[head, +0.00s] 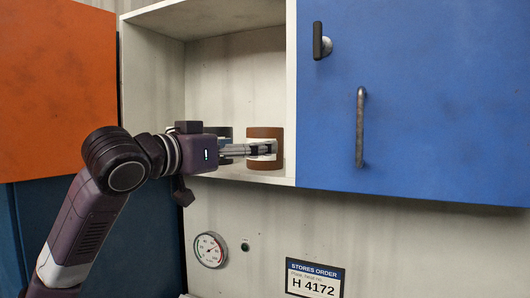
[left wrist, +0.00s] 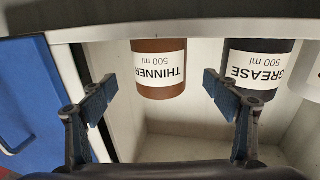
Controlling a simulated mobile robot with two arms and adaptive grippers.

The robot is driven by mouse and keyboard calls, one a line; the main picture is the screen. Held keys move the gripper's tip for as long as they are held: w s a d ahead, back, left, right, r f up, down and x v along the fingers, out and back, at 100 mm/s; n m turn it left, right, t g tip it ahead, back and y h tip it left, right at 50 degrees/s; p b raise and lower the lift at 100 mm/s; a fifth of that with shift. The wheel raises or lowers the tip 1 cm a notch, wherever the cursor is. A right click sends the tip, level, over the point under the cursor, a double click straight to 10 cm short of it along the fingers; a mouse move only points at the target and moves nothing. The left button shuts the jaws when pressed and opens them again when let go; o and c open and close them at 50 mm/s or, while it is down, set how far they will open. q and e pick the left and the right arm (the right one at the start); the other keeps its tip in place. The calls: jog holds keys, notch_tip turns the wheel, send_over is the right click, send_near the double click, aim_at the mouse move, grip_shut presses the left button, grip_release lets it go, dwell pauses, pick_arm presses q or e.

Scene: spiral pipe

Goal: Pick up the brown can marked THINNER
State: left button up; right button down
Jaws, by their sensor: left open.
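The brown can marked THINNER (head: 265,132) stands in the open cupboard bay, near its right side. In the left wrist view the can (left wrist: 158,91) shows upside down, with its white label readable. My left gripper (head: 268,151) reaches in from the left and its fingers overlap the can's label in the head view. In the left wrist view the gripper (left wrist: 160,87) is open and empty, with one finger towards each side of the can. I cannot tell whether a finger touches it. My right gripper is not in view.
A dark can marked GREASE (left wrist: 258,67) stands beside the brown can, close to one finger. A white container (left wrist: 307,88) shows at the edge beyond it. The blue door (head: 430,100) and orange door (head: 55,90) flank the bay. A gauge (head: 210,250) sits below.

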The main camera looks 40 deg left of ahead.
aim_at(264, 137)
pick_arm(q)
jog(key=w+p, duration=0.1)
jog(key=w, duration=0.1)
jog(key=w+p, duration=0.1)
jog(key=w, duration=0.1)
jog(key=w+p, duration=0.2)
jog(key=shift+a+r, duration=0.25)
jog(key=shift+a, duration=0.1)
jog(key=shift+w+f, duration=0.15)
jog(key=shift+w, duration=0.2)
jog(key=c, duration=1.6)
jog(key=shift+a, duration=0.1)
jog(key=shift+c, duration=0.9)
jog(key=shift+r+p, duration=0.4)
jog(key=shift+r, duration=0.25)
notch_tip(264, 137, up, 19)
jog(key=p, duration=1.1)
jog(key=shift+f, duration=0.15)
